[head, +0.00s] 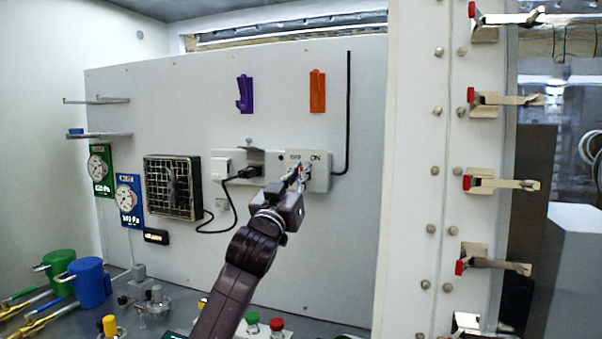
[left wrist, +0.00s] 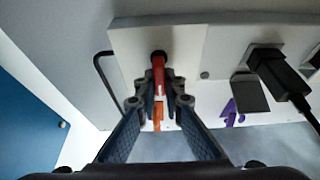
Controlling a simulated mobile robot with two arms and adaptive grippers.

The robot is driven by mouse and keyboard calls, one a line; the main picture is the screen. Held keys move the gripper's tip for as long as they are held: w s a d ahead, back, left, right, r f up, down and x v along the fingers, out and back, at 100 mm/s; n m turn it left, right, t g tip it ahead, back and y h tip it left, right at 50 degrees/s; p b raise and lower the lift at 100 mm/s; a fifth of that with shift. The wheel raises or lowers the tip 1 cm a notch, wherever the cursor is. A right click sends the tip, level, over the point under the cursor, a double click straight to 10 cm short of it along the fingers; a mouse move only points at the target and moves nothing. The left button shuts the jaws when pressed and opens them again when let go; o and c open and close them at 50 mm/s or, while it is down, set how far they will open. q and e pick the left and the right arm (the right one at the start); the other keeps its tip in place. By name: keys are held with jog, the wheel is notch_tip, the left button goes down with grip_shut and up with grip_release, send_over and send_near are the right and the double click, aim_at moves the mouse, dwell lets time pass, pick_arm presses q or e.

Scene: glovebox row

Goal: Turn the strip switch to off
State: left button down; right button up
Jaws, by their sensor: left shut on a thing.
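The power strip (head: 319,182) is a white box on the upright panel, with OFF and ON printed on its face. In the left wrist view the strip (left wrist: 190,50) fills the upper middle. Its switch is a red lever (left wrist: 159,68) coming out of a dark round base. My left gripper (head: 299,175) reaches up from below to the switch. In the left wrist view its fingers (left wrist: 160,98) are shut on the red lever from both sides. In the head view the gripper mostly hides the lever, so I cannot tell which label it points to. My right gripper is not in view.
An orange hook (head: 317,91) and a purple hook (head: 244,93) are above. A pillar (head: 440,210) with red-tipped levers stands right.

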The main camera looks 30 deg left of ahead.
pick_arm(q)
jog(key=shift+f+n, duration=0.1)
jog(key=shift+n, duration=0.3)
jog(key=shift+n+g+y, duration=0.3)
jog(key=shift+n+y, duration=0.7)
jog(key=shift+n, duration=0.2)
jog(key=n+y, duration=0.1)
jog(key=n, duration=0.1)
jog(key=shift+a+n+g, duration=0.15)
jog(key=shift+n+g, duration=0.15)
jog(key=shift+n, duration=0.1)
jog(key=shift+a+n+g+y+p, duration=0.15)
jog(key=shift+n+g+y+p, duration=0.3)
jog(key=shift+n, duration=0.85)
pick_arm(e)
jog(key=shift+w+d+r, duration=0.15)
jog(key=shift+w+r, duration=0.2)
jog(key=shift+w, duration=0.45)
pick_arm(q)
jog(key=shift+f+n, duration=0.1)
jog(key=shift+n, duration=0.2)
